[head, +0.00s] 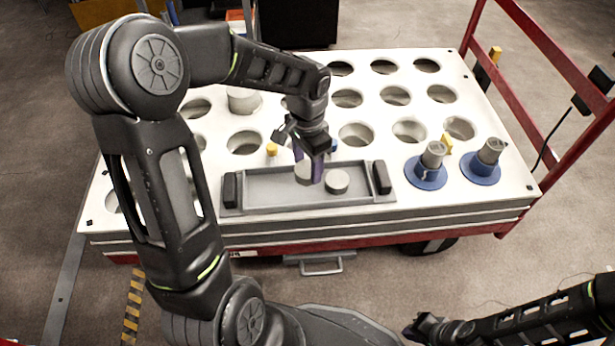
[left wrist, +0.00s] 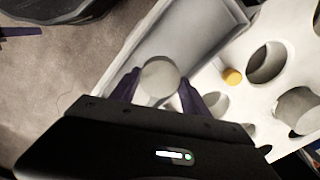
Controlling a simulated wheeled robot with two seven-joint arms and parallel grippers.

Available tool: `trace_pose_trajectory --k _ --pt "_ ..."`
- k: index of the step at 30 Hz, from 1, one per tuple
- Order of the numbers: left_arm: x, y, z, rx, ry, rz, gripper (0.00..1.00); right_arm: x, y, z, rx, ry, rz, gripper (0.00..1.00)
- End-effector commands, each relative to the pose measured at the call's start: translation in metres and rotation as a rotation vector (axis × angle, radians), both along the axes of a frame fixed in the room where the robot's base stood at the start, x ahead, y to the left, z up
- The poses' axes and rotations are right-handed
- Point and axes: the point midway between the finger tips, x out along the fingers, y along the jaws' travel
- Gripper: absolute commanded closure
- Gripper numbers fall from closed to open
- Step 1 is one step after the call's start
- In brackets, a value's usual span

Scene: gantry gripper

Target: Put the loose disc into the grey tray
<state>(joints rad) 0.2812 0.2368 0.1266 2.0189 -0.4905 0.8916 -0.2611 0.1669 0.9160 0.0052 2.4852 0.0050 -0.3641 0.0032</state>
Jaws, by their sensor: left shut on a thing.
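The grey tray (head: 265,200) lies on the white perforated table top, near its front edge. My left gripper (head: 309,172) points down over the tray, its purple fingers shut on a light grey disc (head: 302,173). In the left wrist view the disc (left wrist: 160,73) sits between the two fingertips (left wrist: 160,84), with the tray (left wrist: 205,28) behind it. I cannot tell whether the held disc touches the tray floor.
The white table top (head: 400,190) has several round holes. Two blue-based grey fittings (head: 428,178) (head: 484,172) stand right of the tray. Dark blocks (head: 230,190) (head: 381,177) flank the tray ends. A small yellow knob (head: 272,149) is behind it. A red rail (head: 545,60) bounds the right side.

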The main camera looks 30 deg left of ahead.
Motion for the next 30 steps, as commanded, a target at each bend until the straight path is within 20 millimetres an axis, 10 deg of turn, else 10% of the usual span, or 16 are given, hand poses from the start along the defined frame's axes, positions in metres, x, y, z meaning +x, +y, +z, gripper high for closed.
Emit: trace_pose_trajectory --k 12,26,27,30 --pt "0.000 0.000 -0.048 0.000 0.002 -0.001 0.96 0.003 0.000 -0.022 -0.003 -0.010 -0.005 1.00" --pt "0.000 0.000 -0.054 0.000 -0.001 0.000 0.96 0.004 0.000 -0.025 -0.002 -0.012 -0.005 1.00" --pt "0.000 0.000 -0.053 0.000 0.000 0.000 0.43 0.004 0.000 -0.024 -0.002 -0.012 -0.005 1.00" --pt "0.000 0.000 -0.053 0.000 0.000 0.000 0.35 0.004 0.000 -0.024 -0.002 -0.012 -0.005 1.00"
